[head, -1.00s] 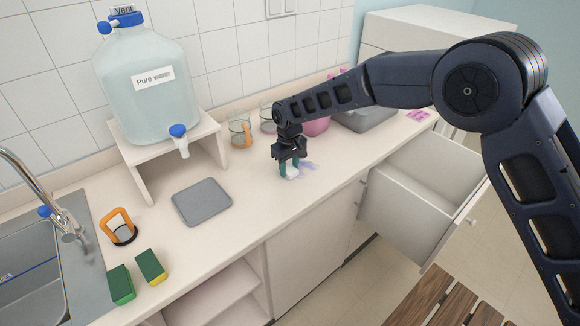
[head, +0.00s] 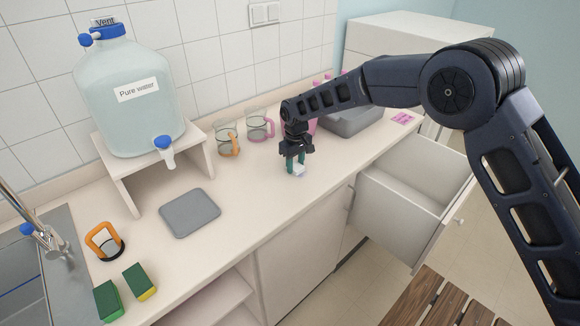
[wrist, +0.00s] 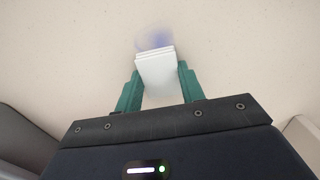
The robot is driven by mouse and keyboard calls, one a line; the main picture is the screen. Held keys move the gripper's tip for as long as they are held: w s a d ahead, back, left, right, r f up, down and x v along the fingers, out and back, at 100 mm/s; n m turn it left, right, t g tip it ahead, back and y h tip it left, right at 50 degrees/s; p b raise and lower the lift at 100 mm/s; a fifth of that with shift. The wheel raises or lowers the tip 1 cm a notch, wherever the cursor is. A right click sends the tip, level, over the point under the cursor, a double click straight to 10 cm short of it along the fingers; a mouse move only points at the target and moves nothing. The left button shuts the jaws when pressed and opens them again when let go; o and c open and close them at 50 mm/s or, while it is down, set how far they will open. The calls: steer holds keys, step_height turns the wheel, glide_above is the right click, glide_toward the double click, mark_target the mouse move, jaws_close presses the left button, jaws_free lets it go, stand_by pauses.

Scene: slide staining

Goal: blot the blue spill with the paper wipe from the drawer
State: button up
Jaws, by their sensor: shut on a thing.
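My gripper (head: 296,167) is over the counter near its front edge, its green fingers pointing down. It is shut on the white paper wipe (wrist: 155,68), a folded stack between the fingertips in the wrist view; a small part of the wipe also shows in the head view (head: 299,171). The blue spill (wrist: 152,41) is a faint, blurred smudge just beyond the wipe in the wrist view. In the head view the gripper and wipe hide most of it. I cannot tell whether the wipe touches the counter. The drawer (head: 400,222) stands open at the right, below the counter.
Behind the gripper are a beaker with an orange handle (head: 228,140), one with a pink handle (head: 257,125) and a grey tub (head: 352,122). A grey mat (head: 190,212) lies at left, near the water jug (head: 130,95) on its stand. Counter between mat and gripper is clear.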

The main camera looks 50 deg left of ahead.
mark_target(278, 184)
steer(key=shift+w+r, duration=0.15)
steer(key=shift+w, duration=0.35)
steer(key=shift+w+d, duration=0.45)
steer(key=shift+w, duration=0.2)
steer(key=shift+s+d, duration=0.2)
steer(key=shift+s+f, duration=0.25)
steer(key=shift+s, duration=0.9)
steer(key=shift+s+r, duration=0.1)
steer(key=shift+s, duration=4.35)
steer(key=shift+w, duration=5.6)
steer(key=shift+w+r, duration=0.1)
steer(key=shift+w, duration=0.15)
step_height(278, 184, up, 8)
